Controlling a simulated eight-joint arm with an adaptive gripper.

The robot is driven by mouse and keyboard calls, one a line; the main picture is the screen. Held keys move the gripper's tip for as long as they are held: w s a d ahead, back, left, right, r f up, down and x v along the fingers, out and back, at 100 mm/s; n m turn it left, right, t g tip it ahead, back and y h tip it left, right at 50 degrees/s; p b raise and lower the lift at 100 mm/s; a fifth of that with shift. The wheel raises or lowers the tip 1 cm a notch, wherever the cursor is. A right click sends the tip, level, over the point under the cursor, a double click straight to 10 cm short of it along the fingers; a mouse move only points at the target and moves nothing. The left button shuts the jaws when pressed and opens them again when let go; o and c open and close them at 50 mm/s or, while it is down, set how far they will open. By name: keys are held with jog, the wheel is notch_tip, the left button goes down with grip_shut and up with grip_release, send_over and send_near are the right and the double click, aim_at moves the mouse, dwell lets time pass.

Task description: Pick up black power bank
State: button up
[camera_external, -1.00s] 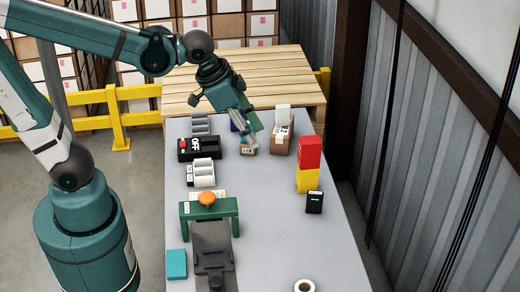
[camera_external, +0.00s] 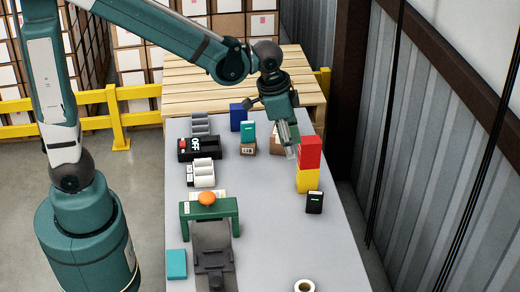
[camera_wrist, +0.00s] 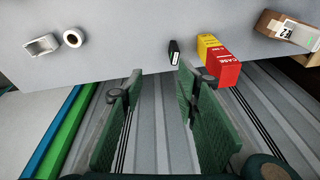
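The black power bank (camera_external: 314,202) stands upright on the grey table near its right edge, just in front of the yellow and red boxes. It also shows in the wrist view (camera_wrist: 174,53), small and beyond the fingertips. My gripper (camera_external: 291,150) is above the table, behind and left of the red box. In the wrist view my gripper (camera_wrist: 157,88) has its two green fingers spread apart with nothing between them. The power bank is clear of both fingers.
A tape roll (camera_external: 304,286) lies at the front. The table between tape and power bank is clear.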

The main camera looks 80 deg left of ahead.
jog(key=w+a+f+g, duration=0.1)
jog(key=w+a+f, duration=0.2)
jog(key=w+f, duration=0.4)
jog(key=m+g, duration=0.1)
jog(key=g, duration=0.1)
send_over(315, 193)
notch_tip(315, 193, down, 10)
jog(key=shift+s+b, duration=0.1)
jog(key=shift+b, duration=0.3)
jog(key=shift+a+f, duration=0.15)
jog(key=shift+f, duration=0.5)
jog(key=shift+f, duration=1.25)
jog(key=shift+f, duration=0.1)
jog(key=shift+w+f+b, duration=0.2)
jog(key=shift+f+b, duration=0.2)
jog(key=shift+f, duration=2.15)
